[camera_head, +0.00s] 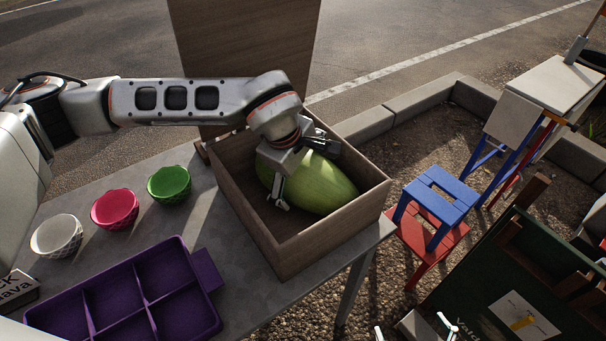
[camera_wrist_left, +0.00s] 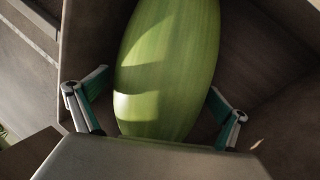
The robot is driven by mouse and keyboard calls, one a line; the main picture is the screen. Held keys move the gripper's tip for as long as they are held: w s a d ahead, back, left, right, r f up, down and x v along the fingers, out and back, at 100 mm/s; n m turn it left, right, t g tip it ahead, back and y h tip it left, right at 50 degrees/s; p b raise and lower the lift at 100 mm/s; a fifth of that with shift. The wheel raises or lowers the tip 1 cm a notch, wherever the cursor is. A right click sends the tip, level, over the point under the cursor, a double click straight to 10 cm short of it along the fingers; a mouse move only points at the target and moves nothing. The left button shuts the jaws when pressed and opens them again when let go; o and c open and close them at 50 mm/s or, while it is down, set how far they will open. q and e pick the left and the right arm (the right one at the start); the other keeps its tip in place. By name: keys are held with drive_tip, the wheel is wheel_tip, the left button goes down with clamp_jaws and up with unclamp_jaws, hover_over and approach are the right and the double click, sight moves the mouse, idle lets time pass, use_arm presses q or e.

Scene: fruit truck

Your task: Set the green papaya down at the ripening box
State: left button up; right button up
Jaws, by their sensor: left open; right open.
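The green papaya (camera_head: 325,186) lies inside the wooden ripening box (camera_head: 291,258), whose lid (camera_head: 245,50) stands open at the back. My left gripper (camera_head: 304,181) is inside the box over the papaya, with its fingers open. In the left wrist view the papaya (camera_wrist_left: 167,70) lies between the two spread fingers (camera_wrist_left: 155,105), with gaps to both sides. The papaya's near left end is partly hidden by the gripper in the head view. My right gripper (camera_head: 416,333) is open and empty at the bottom edge of the head view.
White (camera_head: 56,236), pink (camera_head: 115,209) and green (camera_head: 169,183) bowls stand left of the box on the grey table (camera_head: 228,228). A purple divided tray (camera_head: 207,270) lies in front. Blue (camera_head: 438,193) and red (camera_head: 428,240) stools stand to the right.

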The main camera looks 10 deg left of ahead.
use_arm(q)
drive_tip(key=v, duration=1.1)
drive_tip(key=shift+r+p, duration=0.35)
drive_tip(key=shift+s+a+r, duration=0.1)
drive_tip(key=shift+s+r, duration=0.05)
drive_tip(key=shift+s, duration=0.1)
